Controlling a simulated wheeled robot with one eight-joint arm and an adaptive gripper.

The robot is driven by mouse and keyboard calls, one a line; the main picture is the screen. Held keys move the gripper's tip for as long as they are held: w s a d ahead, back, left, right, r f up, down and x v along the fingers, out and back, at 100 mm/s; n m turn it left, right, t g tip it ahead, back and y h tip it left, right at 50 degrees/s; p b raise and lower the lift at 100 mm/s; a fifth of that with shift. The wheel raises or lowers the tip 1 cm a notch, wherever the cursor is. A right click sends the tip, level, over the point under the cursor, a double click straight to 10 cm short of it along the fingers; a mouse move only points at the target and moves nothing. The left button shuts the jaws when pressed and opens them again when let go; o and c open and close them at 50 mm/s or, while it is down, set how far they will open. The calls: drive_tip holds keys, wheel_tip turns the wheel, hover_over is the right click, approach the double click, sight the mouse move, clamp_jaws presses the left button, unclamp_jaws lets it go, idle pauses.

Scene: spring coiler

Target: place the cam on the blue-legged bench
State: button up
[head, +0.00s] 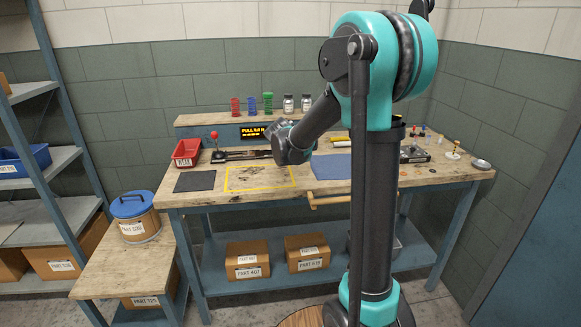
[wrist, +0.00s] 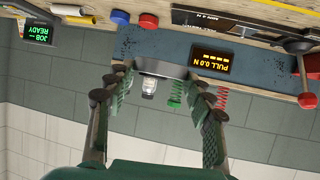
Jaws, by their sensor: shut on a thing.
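The blue-legged bench (head: 440,182) has a wooden top and stands against the wall, with several items along its back and right side. My gripper (head: 272,131) is above the back middle of this bench, in front of the lit pull display. In the wrist view, which looks upside down, my gripper (wrist: 160,76) has a finger on each side of a dark grey piece, seemingly the cam (wrist: 160,68). The fingers are shut on it, and it appears clear of the bench top. Its full shape is hidden, and I cannot make it out in the head view.
On the bench are a red bin (head: 186,152), a dark mat (head: 195,181), a yellow-outlined area (head: 235,187) and a blue mat (head: 332,167). A raised back shelf holds coloured springs (head: 252,104) and jars (head: 289,104). A low table (head: 115,270) with a blue-lidded tub stands left.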

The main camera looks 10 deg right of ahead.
sight(285, 172)
wheel_tip(285, 172, down, 13)
idle(0.5)
drive_tip(key=o, duration=1.4)
drive_tip(key=shift+f, duration=0.1)
drive_tip(key=shift+o, duration=0.2)
